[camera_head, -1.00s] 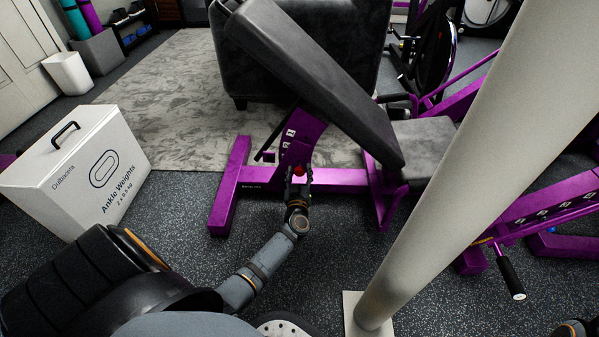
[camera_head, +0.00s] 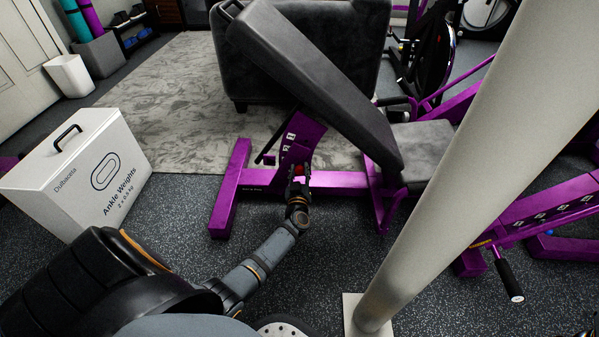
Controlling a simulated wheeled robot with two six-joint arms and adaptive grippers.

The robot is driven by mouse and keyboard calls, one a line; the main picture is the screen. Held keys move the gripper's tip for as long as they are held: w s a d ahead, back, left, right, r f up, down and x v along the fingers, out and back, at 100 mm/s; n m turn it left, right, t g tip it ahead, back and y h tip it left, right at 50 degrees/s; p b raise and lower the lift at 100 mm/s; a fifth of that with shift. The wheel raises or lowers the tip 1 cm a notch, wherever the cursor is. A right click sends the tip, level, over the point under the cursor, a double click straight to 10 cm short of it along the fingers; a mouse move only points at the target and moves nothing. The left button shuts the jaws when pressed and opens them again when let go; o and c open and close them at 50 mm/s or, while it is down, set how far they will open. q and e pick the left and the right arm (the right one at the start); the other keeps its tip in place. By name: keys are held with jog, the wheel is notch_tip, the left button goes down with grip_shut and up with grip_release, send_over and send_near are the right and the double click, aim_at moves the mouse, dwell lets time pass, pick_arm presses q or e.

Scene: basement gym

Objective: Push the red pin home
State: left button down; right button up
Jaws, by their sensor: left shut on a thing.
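The red pin (camera_head: 299,169) shows as a small red knob at the lower part of the purple upright plate (camera_head: 297,142) under the bench's backrest (camera_head: 310,75). My left gripper (camera_head: 299,176) reaches in from below and is shut on the red pin. Its fingers hide much of the pin, and how deep the pin sits is too small to tell. The bench's purple base (camera_head: 340,180) runs behind the gripper. My right gripper is not in view.
A thick pale post (camera_head: 455,160) stands close on the right. A white Ankle Weights box (camera_head: 75,170) stands on the floor at left. More purple equipment (camera_head: 540,212) with a black handle (camera_head: 509,278) is at right. Open floor lies before the bench.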

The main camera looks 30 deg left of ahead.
pick_arm(q)
jog(key=c, duration=1.4)
grip_release()
jog(key=shift+w+r, duration=0.1)
jog(key=shift+w, duration=0.05)
jog(key=o, duration=0.5)
jog(key=v, duration=0.7)
jog(key=shift+d, duration=0.1)
